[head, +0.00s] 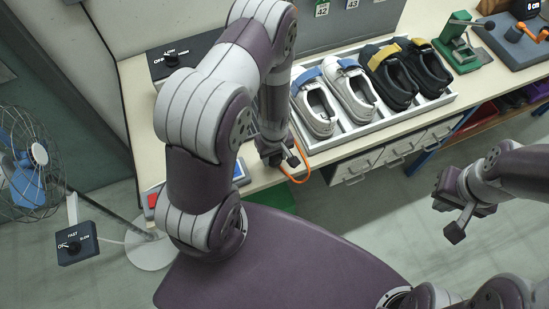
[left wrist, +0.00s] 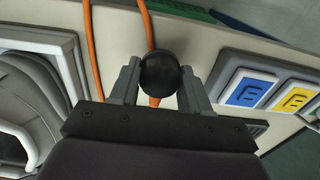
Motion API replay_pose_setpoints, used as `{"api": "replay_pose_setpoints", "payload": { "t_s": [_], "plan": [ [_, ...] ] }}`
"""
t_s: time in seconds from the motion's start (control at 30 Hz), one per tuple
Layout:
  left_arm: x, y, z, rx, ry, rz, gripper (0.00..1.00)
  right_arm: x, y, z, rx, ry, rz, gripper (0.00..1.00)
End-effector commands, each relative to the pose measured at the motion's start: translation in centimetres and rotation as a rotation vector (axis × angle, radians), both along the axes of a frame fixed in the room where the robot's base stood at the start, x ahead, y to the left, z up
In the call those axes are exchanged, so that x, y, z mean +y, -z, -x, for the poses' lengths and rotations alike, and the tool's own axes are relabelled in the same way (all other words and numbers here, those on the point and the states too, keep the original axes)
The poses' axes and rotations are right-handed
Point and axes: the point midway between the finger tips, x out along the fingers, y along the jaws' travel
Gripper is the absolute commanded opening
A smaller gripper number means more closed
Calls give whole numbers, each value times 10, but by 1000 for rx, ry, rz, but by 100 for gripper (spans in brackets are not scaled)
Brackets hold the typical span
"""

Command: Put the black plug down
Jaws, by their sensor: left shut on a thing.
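The black plug (left wrist: 160,74) with an orange cord sits between the two grey fingers in the left wrist view. My left gripper (left wrist: 157,85) is shut on it. In the head view my left gripper (head: 284,160) is low at the bench's front edge, left of the shoe tray, and the plug is largely hidden there. I cannot tell whether the plug touches the bench. The orange cord (head: 303,172) loops past the front edge.
A tray (head: 388,124) with white and black shoes stands right of my left gripper on the bench (head: 143,115). A panel with blue and yellow switches (left wrist: 272,90) shows in the left wrist view. A green press (head: 462,50) stands farther right. A fan (head: 30,160) stands at left.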

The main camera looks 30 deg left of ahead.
Motion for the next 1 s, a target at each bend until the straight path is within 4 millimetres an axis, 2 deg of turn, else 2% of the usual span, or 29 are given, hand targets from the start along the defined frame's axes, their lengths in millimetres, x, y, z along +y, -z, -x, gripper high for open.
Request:
{"api": "replay_pose_setpoints", "payload": {
  "t_s": [0.1, 0.17, 0.53, 0.57, 0.6, 0.63, 0.87, 1.0],
  "plan": [
    [0, 23, 2, 5, 0, 0, 0, 0, 1, 0, 0, 0, 0, 0],
    [0, 29, 1, 3, 0, 0, 0, 0, 1, 0, 0, 0, 0, 0],
    [0, 36, 1, 2, 0, -1, 0, 0, 5, 0, 0, 0, 0, 0],
    [0, 34, 1, 2, 0, -1, 56, 0, 4, 0, 0, 0, 0, 0],
    [-1, 34, 1, 2, 0, -1, 69, 0, 3, 0, 0, 0, 0, 0],
    [-1, 34, 1, 2, 0, -1, 72, 0, 3, 0, 0, 0, 0, 0],
    [-1, 33, 1, 2, 0, -1, 72, 0, 3, 0, 0, 0, 0, 0],
    [-1, 25, 1, 1, 0, 0, 72, 0, -1, 0, 0, 0, 0, 0]
  ]
}}
